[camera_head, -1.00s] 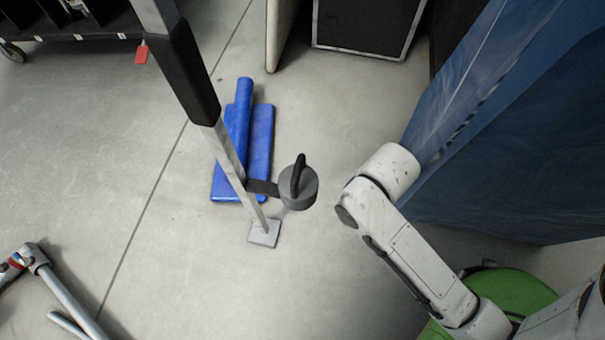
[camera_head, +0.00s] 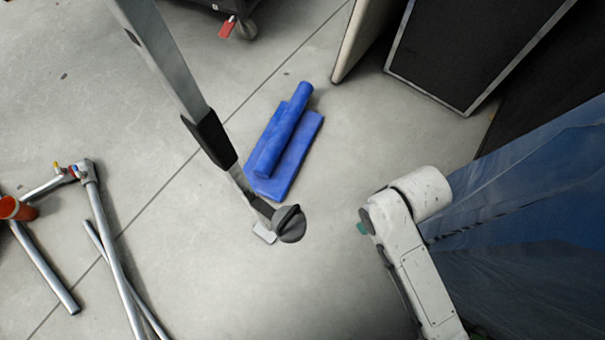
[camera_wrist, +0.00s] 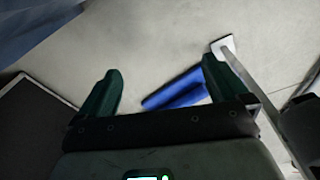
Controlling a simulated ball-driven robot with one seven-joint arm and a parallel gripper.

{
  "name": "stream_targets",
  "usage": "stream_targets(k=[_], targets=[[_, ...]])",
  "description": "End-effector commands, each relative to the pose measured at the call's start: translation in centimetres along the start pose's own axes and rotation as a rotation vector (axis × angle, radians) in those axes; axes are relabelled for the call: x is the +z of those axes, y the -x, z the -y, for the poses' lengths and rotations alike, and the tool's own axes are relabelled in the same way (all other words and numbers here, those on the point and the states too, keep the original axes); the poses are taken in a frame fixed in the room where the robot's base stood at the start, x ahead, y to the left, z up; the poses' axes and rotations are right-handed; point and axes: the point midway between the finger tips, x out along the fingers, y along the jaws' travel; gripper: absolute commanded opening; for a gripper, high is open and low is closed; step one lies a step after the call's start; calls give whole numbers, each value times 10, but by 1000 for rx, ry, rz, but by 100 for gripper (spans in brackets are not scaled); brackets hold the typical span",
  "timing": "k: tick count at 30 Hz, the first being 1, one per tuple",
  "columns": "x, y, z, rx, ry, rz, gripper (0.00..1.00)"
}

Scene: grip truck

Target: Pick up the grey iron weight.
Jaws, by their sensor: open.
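The grey iron weight (camera_head: 291,226) is a dark grey round piece with a handle on top. In the head view it sits by a small dark bracket (camera_head: 260,206) on the lower part of a slanting metal post (camera_head: 180,75). My gripper shows in the wrist view (camera_wrist: 162,66) with its two green fingers wide apart and nothing between them. In the head view a green fingertip shows just right of the weight, apart from it; the rest is hidden by my arm. A dark grey shape at the right edge of the wrist view is too cut off to name surely.
A blue mat with a blue roll (camera_head: 283,142) lies on the floor behind the weight. Metal tubes (camera_head: 110,240) and an orange piece (camera_head: 17,209) lie at left. A black case (camera_head: 470,45) stands at back right, a blue panel (camera_head: 535,210) at right. Front floor is clear.

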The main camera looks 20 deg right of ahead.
Motion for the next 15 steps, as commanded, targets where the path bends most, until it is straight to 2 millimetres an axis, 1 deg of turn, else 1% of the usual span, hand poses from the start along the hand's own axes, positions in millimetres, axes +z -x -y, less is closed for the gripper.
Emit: stream_targets(k=[1,5,8,15], targets=[[-7,16,5,-3,37,1,100],[-23,34,20,-11,148,8,100],[-38,52,35,-18,254,12,100],[-67,91,77,-33,514,25,100]])
